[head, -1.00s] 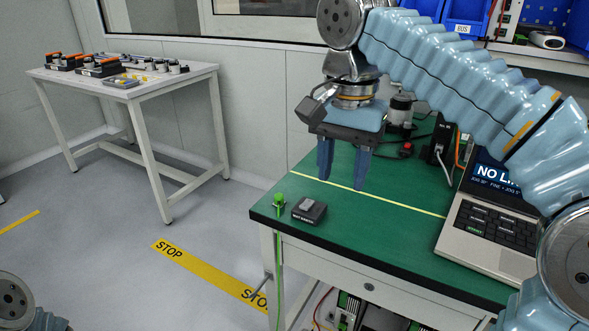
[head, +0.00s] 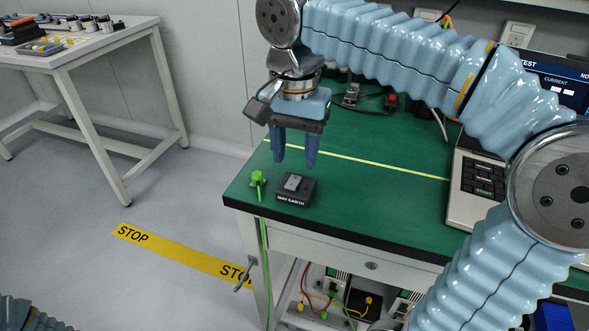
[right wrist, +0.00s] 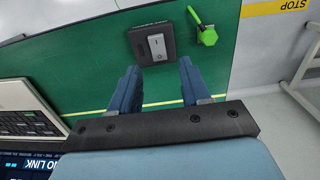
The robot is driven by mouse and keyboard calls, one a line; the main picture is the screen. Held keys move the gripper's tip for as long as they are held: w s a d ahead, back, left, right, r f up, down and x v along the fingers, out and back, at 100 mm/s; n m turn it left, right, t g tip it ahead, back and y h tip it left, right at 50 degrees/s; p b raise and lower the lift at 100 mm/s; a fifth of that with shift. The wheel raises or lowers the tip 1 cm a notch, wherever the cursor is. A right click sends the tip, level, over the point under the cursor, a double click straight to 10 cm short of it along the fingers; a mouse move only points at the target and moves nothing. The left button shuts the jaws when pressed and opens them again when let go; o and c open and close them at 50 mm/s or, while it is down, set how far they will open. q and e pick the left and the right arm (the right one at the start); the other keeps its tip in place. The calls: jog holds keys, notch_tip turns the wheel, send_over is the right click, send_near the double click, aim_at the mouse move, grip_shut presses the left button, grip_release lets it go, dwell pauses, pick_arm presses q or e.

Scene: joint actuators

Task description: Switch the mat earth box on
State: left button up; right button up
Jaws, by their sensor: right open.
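The mat earth box (head: 308,190) is a small dark box labelled "MAT EARTH" near the front left corner of the green bench mat. It carries a grey rocker switch (head: 292,183) on top. In the right wrist view the box (right wrist: 136,36) and the rocker (right wrist: 157,47), with a "1"-like mark, lie just beyond the fingertips. My right gripper (head: 295,164) points down, open and empty, its fingers above and slightly behind the box, apart from it. In the right wrist view the open fingers (right wrist: 160,84) frame bare mat. My left gripper is out of view.
A green plug (head: 258,178) with a cord stands left of the box. A yellow line (head: 350,160) crosses the mat. A white table (head: 100,45) with parts stands back left.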

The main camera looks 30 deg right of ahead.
aim_at(295, 178)
jog(key=shift+f, duration=1.75)
jog(key=shift+c, duration=0.2)
